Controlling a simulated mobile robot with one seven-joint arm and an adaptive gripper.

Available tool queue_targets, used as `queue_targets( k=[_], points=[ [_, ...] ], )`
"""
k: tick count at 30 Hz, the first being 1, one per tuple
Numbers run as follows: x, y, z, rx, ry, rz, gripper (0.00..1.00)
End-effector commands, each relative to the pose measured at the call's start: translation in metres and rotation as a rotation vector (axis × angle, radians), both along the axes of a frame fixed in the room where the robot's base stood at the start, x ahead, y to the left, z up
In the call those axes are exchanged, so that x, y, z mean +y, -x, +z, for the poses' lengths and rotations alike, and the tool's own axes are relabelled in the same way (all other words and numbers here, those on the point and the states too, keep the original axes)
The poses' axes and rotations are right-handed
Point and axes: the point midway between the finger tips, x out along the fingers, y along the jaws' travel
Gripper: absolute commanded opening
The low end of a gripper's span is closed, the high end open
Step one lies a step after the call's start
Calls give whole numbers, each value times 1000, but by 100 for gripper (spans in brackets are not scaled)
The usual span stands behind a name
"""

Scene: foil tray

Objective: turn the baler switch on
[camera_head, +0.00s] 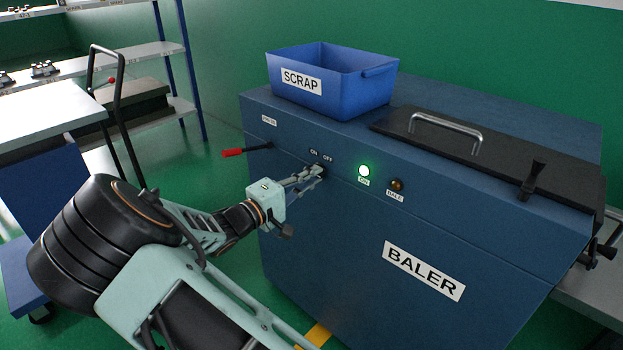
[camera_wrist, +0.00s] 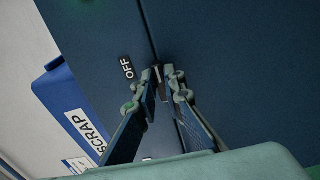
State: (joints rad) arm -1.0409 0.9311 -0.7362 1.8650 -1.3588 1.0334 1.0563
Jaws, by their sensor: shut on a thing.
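The baler (camera_head: 350,255) is a dark blue cabinet with a white BALER label on its front. Its switch sits below the ON and OFF labels and is mostly hidden by my gripper (camera_head: 319,170). In the wrist view, my gripper (camera_wrist: 160,88) has its fingertips closed on the small dark switch (camera_wrist: 158,72), beside the OFF label (camera_wrist: 127,68). The switch's exact angle is hard to make out. A green lamp (camera_head: 364,171) to the right of the switch is lit. An amber lamp (camera_head: 397,185) over the BALE label looks dark.
A blue SCRAP bin (camera_head: 345,88) stands on top of the baler. A red-handled lever (camera_head: 233,153) sticks out left of the switch. A black lid with a metal handle (camera_head: 446,124) is at the top right. A cart (camera_head: 40,190) stands at the left.

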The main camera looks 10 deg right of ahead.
Motion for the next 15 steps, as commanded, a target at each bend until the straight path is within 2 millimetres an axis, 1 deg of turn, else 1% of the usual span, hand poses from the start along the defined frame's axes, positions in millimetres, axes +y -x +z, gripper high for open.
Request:
queue_targets(
  k=[9,10,12,15],
  points=[
    [1,0,-1,-2,-4,1,0],
    [1,0,-1,-2,-4,1,10],
    [1,0,-1,-2,-4,1,18],
    [1,0,0,-2,-3,1,27]
  ],
)
